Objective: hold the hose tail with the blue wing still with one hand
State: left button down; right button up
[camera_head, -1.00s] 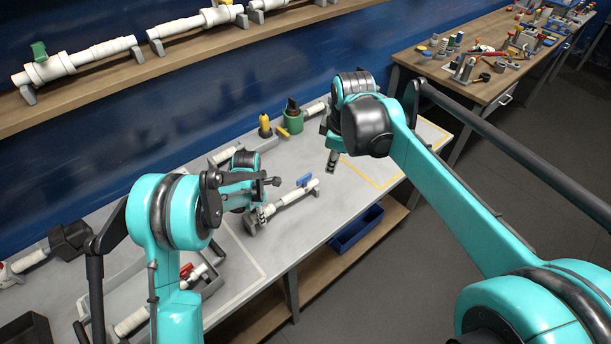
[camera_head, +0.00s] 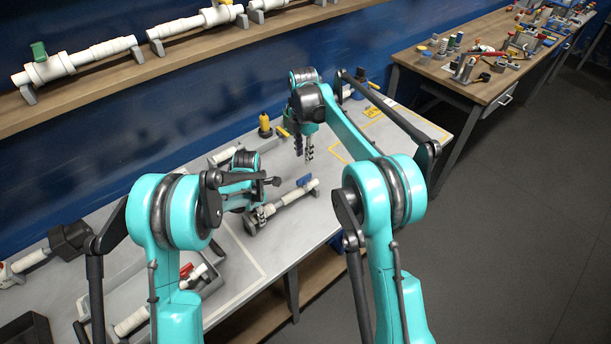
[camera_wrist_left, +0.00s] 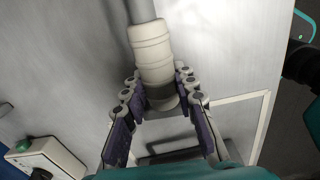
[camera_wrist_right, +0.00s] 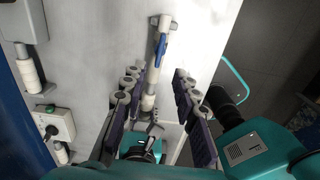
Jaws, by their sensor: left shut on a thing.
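The hose tail with the blue wing (camera_head: 290,197) is a white pipe piece lying along the table, its blue wing (camera_head: 304,180) at the far right end. My left gripper (camera_head: 256,214) is shut around its near, ribbed end; the left wrist view shows the white end (camera_wrist_left: 153,55) between the fingers (camera_wrist_left: 160,98). My right gripper (camera_head: 304,157) is open and empty, pointing down above the table behind the blue-wing end. In the right wrist view the blue wing (camera_wrist_right: 161,46) and white pipe lie beyond and below the open fingers (camera_wrist_right: 155,90).
A yellow-topped piece (camera_head: 264,126) stands near the blue back wall. A grey tray (camera_head: 212,281) with red-handled and white parts lies to the left. The table's front edge runs close to the pipe.

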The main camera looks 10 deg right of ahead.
aim_at(304, 177)
notch_tip(304, 177, down, 11)
jog(key=shift+r, duration=0.2)
dwell(0.3)
grip_shut()
